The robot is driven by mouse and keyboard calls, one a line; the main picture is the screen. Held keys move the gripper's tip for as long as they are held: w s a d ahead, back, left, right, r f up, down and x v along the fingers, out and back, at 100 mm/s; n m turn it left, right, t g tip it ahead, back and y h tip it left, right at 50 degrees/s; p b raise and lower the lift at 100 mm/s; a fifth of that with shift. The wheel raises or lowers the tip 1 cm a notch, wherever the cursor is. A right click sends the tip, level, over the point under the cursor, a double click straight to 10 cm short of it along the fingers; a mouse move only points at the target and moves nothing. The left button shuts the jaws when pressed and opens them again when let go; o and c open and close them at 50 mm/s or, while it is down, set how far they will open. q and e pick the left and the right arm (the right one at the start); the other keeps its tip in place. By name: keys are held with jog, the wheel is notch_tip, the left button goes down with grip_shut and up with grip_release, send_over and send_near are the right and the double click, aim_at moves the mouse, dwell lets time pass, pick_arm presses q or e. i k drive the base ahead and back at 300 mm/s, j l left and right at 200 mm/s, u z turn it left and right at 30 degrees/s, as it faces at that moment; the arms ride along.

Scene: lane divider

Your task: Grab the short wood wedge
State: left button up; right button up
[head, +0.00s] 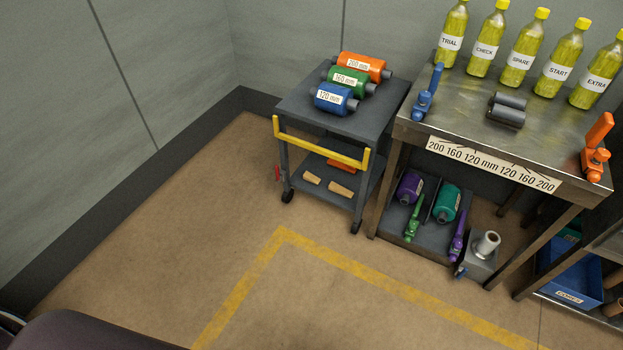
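Two light wood wedges lie on the lower shelf (322,199) of the grey cart in the head view. The left wood wedge (312,178) looks the shorter of the two. The right wood wedge (341,190) looks a little longer and lies beside it, apart from it. Both are small in the picture, so their exact shape is hard to tell. Neither of my grippers is in view.
The cart has a yellow handle (320,147) in front and three labelled rollers on top, including a blue one (335,98). An orange object (341,165) lies behind the wedges. A metal workbench (450,120) with bottles stands right. Floor before the cart is clear.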

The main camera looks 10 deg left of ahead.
aim_at(306, 177)
jog(key=i+j+u, duration=0.6)
jog(key=i+u, duration=0.2)
jog(key=i+j+u, duration=0.1)
jog(key=i+u, duration=0.65)
jog(key=i+l+u, duration=0.15)
jog(key=i+u, duration=0.25)
jog(key=i+z, duration=0.25)
jog(key=i, duration=0.15)
jog(key=i+j+z, duration=0.25)
jog(key=i, duration=0.15)
jog(key=i+z, duration=0.2)
jog(key=z, duration=0.25)
jog(key=i+z, duration=0.25)
jog(key=z, duration=0.25)
jog(key=i+z, duration=0.2)
jog(key=z, duration=0.25)
jog(key=i+j+z, duration=0.15)
jog(key=z, duration=0.3)
